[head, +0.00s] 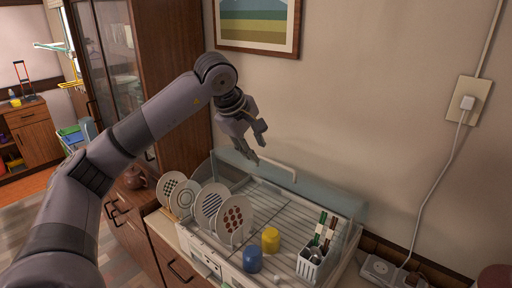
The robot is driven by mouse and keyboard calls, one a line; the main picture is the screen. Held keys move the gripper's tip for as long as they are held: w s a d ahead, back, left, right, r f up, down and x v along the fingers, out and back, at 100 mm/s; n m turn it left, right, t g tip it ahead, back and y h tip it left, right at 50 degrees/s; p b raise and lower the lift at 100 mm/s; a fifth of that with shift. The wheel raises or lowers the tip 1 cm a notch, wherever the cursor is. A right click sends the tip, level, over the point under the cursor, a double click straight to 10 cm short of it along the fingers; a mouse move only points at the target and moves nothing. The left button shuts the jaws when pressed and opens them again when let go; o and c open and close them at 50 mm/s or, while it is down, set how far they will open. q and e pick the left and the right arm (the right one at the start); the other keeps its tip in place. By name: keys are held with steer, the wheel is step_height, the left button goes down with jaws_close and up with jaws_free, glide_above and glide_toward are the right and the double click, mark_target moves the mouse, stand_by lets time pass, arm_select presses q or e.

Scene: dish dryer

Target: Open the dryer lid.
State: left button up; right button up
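The dish dryer (191,241) is a white unit on the counter. Its clear, bluish lid (335,200) stands along the back, against the wall side, and the rack in front looks uncovered. A white lid handle (276,165) runs along the lid's upper edge. My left gripper (258,145) is above the handle's left part, with its two fingers spread and nothing between them. It looks apart from the handle, though the exact gap is hard to tell. My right gripper is not in view.
Several plates (236,218) stand in the rack. A yellow cup (271,240), a blue cup (252,260) and a utensil holder (311,266) are beside them. A power strip (378,268) and cable are at right.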

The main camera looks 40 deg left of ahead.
arm_select(q)
steer(key=p+v, duration=0.5)
steer(key=v, duration=0.5)
steer(key=shift+w+r, duration=0.2)
steer(key=shift+w, duration=0.1)
steer(key=shift+d+p, duration=0.1)
steer(key=shift+p, duration=0.25)
stand_by(0.3)
steer(key=v, duration=1.1)
steer(key=shift+s+r, duration=0.2)
steer(key=shift+r, duration=0.2)
